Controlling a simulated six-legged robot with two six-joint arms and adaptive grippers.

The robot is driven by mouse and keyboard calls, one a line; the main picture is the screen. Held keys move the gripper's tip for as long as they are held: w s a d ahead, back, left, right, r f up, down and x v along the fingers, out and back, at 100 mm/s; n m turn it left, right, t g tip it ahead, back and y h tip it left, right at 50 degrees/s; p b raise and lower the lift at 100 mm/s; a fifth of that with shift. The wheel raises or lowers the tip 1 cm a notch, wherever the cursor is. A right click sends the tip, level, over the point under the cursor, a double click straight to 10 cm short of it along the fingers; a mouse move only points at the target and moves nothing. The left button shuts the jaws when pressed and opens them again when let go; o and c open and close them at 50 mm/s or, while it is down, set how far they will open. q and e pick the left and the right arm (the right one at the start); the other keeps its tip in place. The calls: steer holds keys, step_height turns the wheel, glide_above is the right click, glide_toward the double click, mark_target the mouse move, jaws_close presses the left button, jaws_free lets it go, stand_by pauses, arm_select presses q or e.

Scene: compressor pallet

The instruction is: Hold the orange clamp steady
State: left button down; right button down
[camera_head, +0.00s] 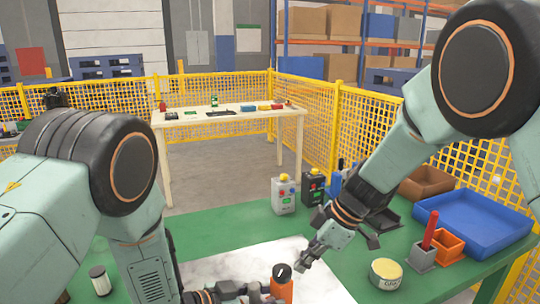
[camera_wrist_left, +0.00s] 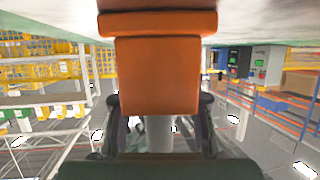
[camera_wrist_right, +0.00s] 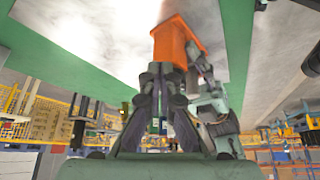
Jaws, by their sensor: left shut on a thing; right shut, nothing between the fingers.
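The orange clamp (camera_head: 281,290) stands upright on the white sheet (camera_head: 330,289) at the bottom of the head view, with a black round top. It fills the middle of the left wrist view (camera_wrist_left: 157,75). My left gripper (camera_head: 262,292) is shut on the clamp from its left side; its fingers flank the orange body. My right gripper (camera_head: 303,262) is shut and empty, just right of the clamp's top. In the right wrist view its closed fingertips (camera_wrist_right: 162,76) overlap the clamp (camera_wrist_right: 172,42); I cannot tell whether they touch it.
On the green table (camera_head: 240,234) stand a grey control box (camera_head: 284,196) and a black one (camera_head: 313,188) behind the clamp. A tin (camera_head: 386,273), a blue tray (camera_head: 472,226) and small bins lie to the right. A white cylinder (camera_head: 99,280) stands at the left.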

steer(key=shift+a, duration=0.25)
stand_by(0.5)
steer(key=shift+s, duration=0.75)
steer(key=shift+s+a, duration=0.25)
steer(key=shift+s, duration=0.4)
steer(key=shift+d, duration=0.2)
stand_by(0.3)
step_height(320, 180, up, 6)
steer(key=shift+s+d, duration=0.15)
steer(key=shift+d, duration=0.05)
stand_by(0.5)
